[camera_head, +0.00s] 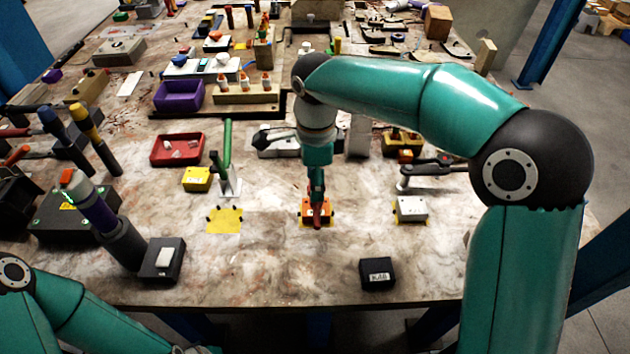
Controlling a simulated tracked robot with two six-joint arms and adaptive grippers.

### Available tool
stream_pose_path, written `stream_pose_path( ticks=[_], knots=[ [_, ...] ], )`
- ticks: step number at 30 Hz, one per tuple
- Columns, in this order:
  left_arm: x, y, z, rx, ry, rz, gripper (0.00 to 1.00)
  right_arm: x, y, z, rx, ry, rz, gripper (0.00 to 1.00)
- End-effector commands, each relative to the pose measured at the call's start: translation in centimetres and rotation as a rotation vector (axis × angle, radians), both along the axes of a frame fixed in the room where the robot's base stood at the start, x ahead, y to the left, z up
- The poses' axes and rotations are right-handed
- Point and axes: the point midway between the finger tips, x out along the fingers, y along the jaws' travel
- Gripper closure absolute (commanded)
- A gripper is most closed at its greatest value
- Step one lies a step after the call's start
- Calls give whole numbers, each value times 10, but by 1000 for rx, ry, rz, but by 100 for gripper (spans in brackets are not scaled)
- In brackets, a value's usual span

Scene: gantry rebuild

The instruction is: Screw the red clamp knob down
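My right arm reaches in from the right and points down at the middle of the table. My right gripper (317,196) is directly above an orange block (306,209) on a yellow patch. A small red part (318,217), which looks like the red clamp knob, shows at the fingertips in front of the block. The fingers are small and seen edge-on, so I cannot tell if they grip it or only touch it. My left arm shows at the lower left; its gripper is out of view.
A green-handled clamp (226,162) stands left of the block, behind a yellow plate (225,219). A white block (410,209) is to the right. A black labelled box (377,273) sits near the front edge. A red tray (178,149) and purple bin (179,96) lie farther back.

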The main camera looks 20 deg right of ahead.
Motion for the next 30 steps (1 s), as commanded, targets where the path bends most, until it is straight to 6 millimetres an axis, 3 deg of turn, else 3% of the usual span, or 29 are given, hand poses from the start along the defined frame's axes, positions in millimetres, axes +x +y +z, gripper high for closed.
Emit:
stream_pose_path(
  ticks=[14,30],
  knots=[
    [0,0,0,0,0,0,61,-1,0,5,-1,7,1,41],
    [0,0,0,0,0,0,61,0,1,100,1,4,1,41]
  ],
)
